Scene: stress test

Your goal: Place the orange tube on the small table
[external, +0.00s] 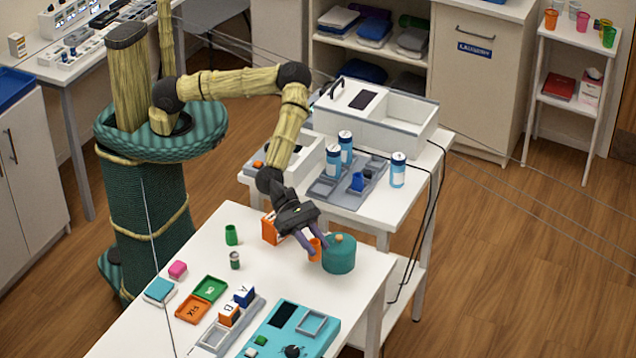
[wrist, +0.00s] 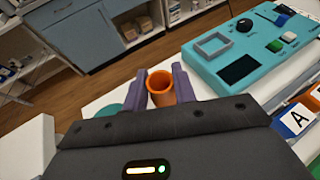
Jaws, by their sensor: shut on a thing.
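The orange tube (external: 315,251) is held upright between the purple fingers of my gripper (external: 316,243), over the far end of the front white table. In the wrist view the open-topped orange tube (wrist: 161,88) sits between both fingertips of my gripper (wrist: 162,86). I cannot tell whether its base touches the table. A smaller white table (external: 420,178) stands behind, with blue-white cans and a grey tray on it. Which table is the small one is not certain; a narrow white stand with cups (external: 572,36) is at the far right.
A teal round container (external: 339,258) is immediately right of the tube; an orange box (external: 270,229) is to its left. A green cup (external: 231,235), letter blocks and a teal panel (external: 290,330) occupy the front table. A white bin (external: 385,125) fills the smaller table's back.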

